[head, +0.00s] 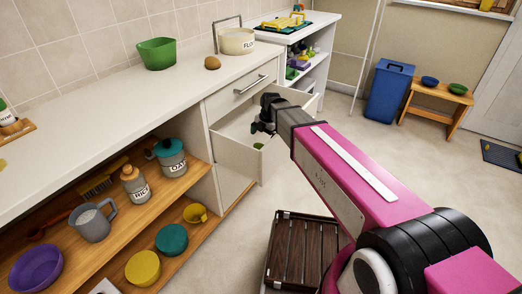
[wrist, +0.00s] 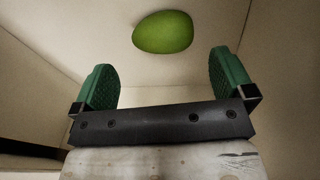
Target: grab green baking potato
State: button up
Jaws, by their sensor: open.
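In the wrist view a green, smooth, oval potato (wrist: 163,32) lies on the pale floor of a drawer. My gripper (wrist: 162,78) is open, its two green fingers apart and empty. The potato shows beyond the fingertips, between their lines, not touched by them. In the head view my gripper (head: 262,119) is over the open white drawer (head: 235,151). Only a small green bit of the potato (head: 258,145) shows there; the drawer and my arm hide the rest.
Drawer walls stand around my gripper. A brown potato-like item (head: 212,63), a green bowl (head: 157,54) and a cream pot (head: 237,41) are on the worktop (head: 110,92) above. A dark slatted crate (head: 300,250) stands on the floor below my arm.

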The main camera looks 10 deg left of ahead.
aim_at(261, 146)
jog(key=shift+s+a+f, duration=0.1)
jog(key=shift+a+f, duration=0.1)
jog(key=shift+f, duration=0.8)
jog(key=shift+s+a+f, duration=0.15)
jog(key=shift+f, duration=0.9)
jog(key=shift+s+a+f, duration=0.1)
jog(key=shift+a+f, duration=0.1)
jog(key=shift+f, duration=0.8)
jog(key=c, duration=0.8)
